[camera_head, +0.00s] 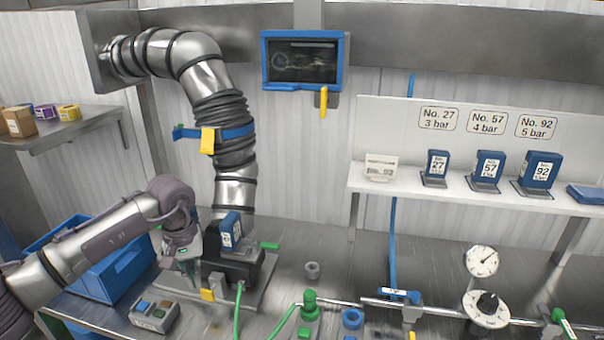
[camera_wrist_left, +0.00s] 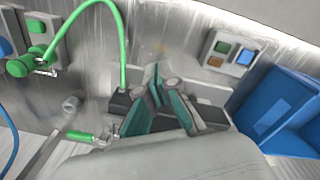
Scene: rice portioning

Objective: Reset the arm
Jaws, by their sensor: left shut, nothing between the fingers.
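My left arm comes in from the left in the head view. Its gripper (camera_head: 188,272) points down beside a black machine base (camera_head: 236,267) that carries a blue block with a white label (camera_head: 231,232). In the left wrist view the green-padded fingers (camera_wrist_left: 157,72) meet at their tips, with nothing between them. They appear in front of the black base (camera_wrist_left: 122,104); I cannot tell whether they touch it. My right gripper is in neither view.
A button box (camera_head: 154,314) and a blue bin (camera_head: 112,272) are close to the left arm. A ribbed metal duct (camera_head: 232,150) rises behind the base. Green hose, valves and a gauge (camera_head: 482,261) stand to the right. A shelf (camera_head: 450,200) holds numbered blue blocks.

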